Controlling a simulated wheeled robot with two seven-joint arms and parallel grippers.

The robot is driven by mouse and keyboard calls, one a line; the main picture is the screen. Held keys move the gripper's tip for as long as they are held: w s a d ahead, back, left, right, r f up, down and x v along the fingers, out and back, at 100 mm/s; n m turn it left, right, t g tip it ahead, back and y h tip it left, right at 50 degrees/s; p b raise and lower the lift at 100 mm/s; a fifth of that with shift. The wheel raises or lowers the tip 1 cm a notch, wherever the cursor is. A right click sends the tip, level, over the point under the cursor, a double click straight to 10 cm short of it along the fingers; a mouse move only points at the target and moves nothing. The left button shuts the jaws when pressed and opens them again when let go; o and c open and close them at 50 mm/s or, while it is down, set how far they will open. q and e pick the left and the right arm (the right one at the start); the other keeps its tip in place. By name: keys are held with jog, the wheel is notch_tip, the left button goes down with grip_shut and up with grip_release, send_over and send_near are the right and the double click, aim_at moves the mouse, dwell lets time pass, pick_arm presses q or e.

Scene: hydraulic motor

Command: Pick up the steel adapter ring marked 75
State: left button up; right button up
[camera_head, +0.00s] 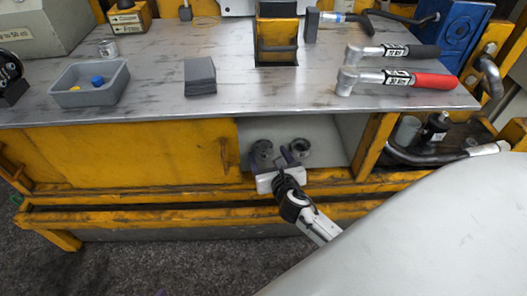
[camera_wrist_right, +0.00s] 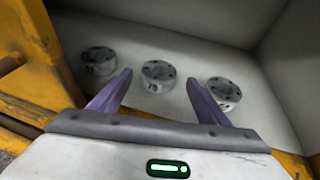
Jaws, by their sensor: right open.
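Three steel adapter rings stand in a row in the cubby under the workbench. In the right wrist view they are a left ring (camera_wrist_right: 98,62), a middle ring (camera_wrist_right: 158,76) and a right ring (camera_wrist_right: 224,93). Each has dark markings on its near side, too small to read surely, so I cannot tell which is marked 75. In the head view a left ring (camera_head: 262,150) and a right ring (camera_head: 300,148) show; my gripper hides the space between. My right gripper (camera_head: 283,158) is open and empty, its fingers (camera_wrist_right: 159,78) pointing towards the middle ring, apparently short of it.
The cubby has pale walls (camera_wrist_right: 210,30) and a yellow frame (camera_head: 375,150) around it. On the bench top (camera_head: 240,98) above are a grey bin (camera_head: 67,97), dark pads (camera_head: 200,78) and two torque wrenches, one with a red handle (camera_head: 420,84).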

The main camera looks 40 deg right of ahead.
aim_at(265, 152)
jog(key=x, duration=0.1)
jog(key=b+x, duration=0.1)
jog(key=x, duration=0.1)
jog(key=shift+s+a+f, duration=0.1)
jog(key=shift+a+f, duration=0.1)
jog(key=shift+f, duration=0.1)
jog(key=shift+w+d+f, duration=0.1)
jog(key=shift+w+d, duration=0.1)
jog(key=shift+w, duration=0.3)
jog(key=c, duration=1.3)
pick_arm(q)
jog(key=shift+w+d+r+t+h, duration=0.25)
jog(key=shift+d+r+t+h, duration=0.3)
jog(key=shift+r, duration=0.25)
pick_arm(e)
jog(key=shift+c, duration=1.3)
